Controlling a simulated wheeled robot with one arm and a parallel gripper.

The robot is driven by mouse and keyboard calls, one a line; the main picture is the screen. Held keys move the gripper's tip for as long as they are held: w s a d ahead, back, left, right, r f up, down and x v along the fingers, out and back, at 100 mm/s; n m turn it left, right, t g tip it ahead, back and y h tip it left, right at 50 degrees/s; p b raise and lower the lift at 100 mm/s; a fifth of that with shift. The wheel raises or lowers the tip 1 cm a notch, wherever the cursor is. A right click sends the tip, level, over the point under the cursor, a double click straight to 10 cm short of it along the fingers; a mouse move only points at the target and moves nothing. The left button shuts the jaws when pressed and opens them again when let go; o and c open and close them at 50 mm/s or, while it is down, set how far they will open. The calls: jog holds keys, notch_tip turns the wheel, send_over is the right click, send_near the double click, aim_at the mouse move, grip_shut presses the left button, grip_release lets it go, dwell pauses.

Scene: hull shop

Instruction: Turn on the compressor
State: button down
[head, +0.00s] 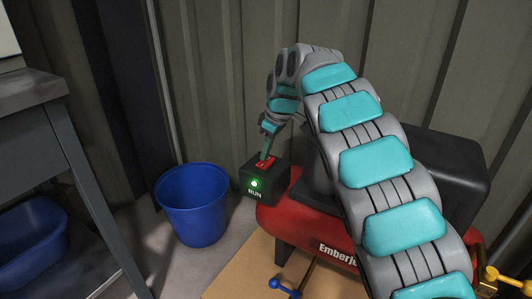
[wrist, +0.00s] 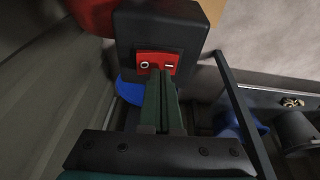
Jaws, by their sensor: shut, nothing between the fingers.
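The compressor (head: 305,226) has a red tank and stands on a tan board in the head view. Its black switch box (head: 265,182) carries a lit green lamp (head: 254,183) above the word RUN. A red rocker switch (head: 266,162) sits on top of the box. The switch also shows in the wrist view (wrist: 145,66), with a circle mark at left and a line mark at right. My gripper (head: 264,152) is shut and empty, pointing down with its tips at the rocker. In the wrist view the fingertips (wrist: 160,72) cover part of the switch; contact cannot be told exactly.
A blue bucket (head: 193,204) stands on the floor left of the switch box. A grey workbench (head: 32,88) is at the far left, with a blue tub (head: 30,245) beneath it. A corrugated wall (head: 215,80) is close behind. A blue valve handle (head: 284,288) is in front of the tank.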

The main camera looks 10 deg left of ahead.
jog(key=s+a+v, duration=0.1)
jog(key=v, duration=1.2)
jog(key=shift+s+a+r+p, duration=0.15)
jog(key=shift+s+a+p, duration=0.1)
jog(key=shift+s+p, duration=0.15)
